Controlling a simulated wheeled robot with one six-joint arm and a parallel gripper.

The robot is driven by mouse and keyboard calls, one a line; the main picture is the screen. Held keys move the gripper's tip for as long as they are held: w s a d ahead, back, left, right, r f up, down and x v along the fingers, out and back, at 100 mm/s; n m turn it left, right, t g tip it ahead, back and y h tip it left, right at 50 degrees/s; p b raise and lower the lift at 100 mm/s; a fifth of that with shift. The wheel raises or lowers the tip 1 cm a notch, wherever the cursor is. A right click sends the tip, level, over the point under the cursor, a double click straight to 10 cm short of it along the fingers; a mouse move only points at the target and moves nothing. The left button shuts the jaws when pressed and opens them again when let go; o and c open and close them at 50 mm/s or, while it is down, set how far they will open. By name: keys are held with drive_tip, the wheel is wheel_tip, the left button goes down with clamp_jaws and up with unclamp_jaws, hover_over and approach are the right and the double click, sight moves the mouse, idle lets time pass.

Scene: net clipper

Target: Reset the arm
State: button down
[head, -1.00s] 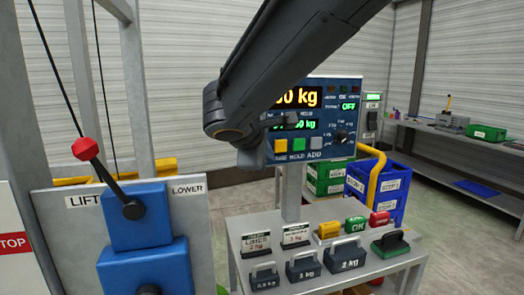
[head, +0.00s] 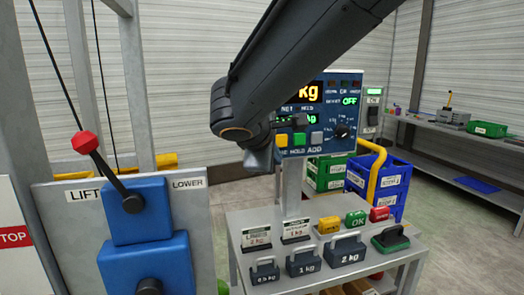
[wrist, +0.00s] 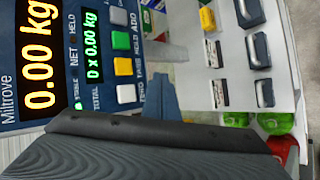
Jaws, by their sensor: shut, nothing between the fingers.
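My arm reaches across the upper middle of the head view. My gripper (head: 262,157) hangs at its end, in front of the lower left of the scale panel (head: 318,152), pointing downward. It is shut and empty. Part of it shows in the wrist view (wrist: 163,97), above my dark wrist housing. The arm hides part of the panel's displays in the head view. In the wrist view the panel (wrist: 85,105) appears sideways at the left, with an orange 0.00 kg readout and a green line below it.
A bench (head: 235,222) below holds weights marked 0.5 kg (head: 265,271), 1 kg (head: 306,263) and 2 kg (head: 347,250). A lift lever with a red knob (head: 85,142) stands at the left. Blue crates (head: 385,190) and green crates (head: 328,172) stand behind.

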drive_tip(key=s+d+f+m+g+y, duration=0.2)
drive_tip(key=s+d+f+m+g, duration=0.2)
drive_tip(key=s+d+f+m, duration=0.3)
drive_tip(key=s+d+f+m+g+y, duration=0.1)
drive_tip(key=s+d+f+m+g, duration=0.4)
drive_tip(key=s+f, duration=0.8)
drive_tip(key=d+f+m, duration=0.3)
drive_tip(key=d+f, duration=0.1)
drive_tip(key=f, duration=0.1)
drive_tip(key=shift+d+g+y, duration=0.15)
drive_tip(key=shift+g+y, duration=0.15)
drive_tip(key=shift+y, duration=0.1)
